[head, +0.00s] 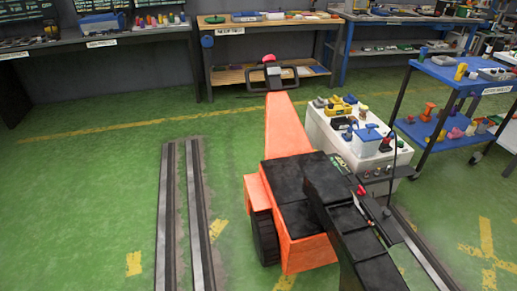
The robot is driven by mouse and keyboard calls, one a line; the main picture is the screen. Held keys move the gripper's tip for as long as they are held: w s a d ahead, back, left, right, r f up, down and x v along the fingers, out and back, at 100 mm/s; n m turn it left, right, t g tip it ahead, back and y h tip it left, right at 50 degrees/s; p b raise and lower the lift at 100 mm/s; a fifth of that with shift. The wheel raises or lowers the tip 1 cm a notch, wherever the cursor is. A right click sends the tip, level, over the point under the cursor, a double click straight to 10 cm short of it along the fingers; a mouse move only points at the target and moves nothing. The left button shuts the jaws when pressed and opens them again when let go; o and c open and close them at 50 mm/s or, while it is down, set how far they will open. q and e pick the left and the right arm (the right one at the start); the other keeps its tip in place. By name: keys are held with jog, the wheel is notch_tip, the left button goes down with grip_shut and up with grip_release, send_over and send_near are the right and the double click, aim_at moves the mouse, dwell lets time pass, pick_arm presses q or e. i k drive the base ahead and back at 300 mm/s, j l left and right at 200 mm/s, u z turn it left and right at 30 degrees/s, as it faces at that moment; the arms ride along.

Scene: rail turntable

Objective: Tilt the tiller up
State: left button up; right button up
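An orange truck-like machine (255,190) with a black top and a dark wheel stands in the middle of the head view. Its orange tiller (286,125) extends from the body toward the back of the room. The tiller ends in a dark loop handle (288,77) with a red part at its top. The handle appears in front of the back workbench, with nothing gripping it. The tiller's exact angle is hard to judge from this view. Neither of my grippers shows in this view.
A white cart (318,128) with tools stands close right of the tiller. A blue trolley (439,72) is farther right. Workbenches (226,29) line the back wall. Two rails (203,235) run along the floor at left. The green floor (85,190) at left is clear.

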aim_at(285, 135)
jog(key=i, duration=0.4)
jog(key=i+z, duration=0.1)
jog(key=z, duration=0.7)
jog(key=i+j+z, duration=0.15)
jog(key=j+z, duration=0.15)
jog(key=j, duration=0.2)
jog(key=i+j+z, duration=0.15)
jog(key=j+z, duration=0.15)
jog(key=j, duration=0.2)
jog(key=j+z, duration=0.25)
jog(key=j, duration=0.25)
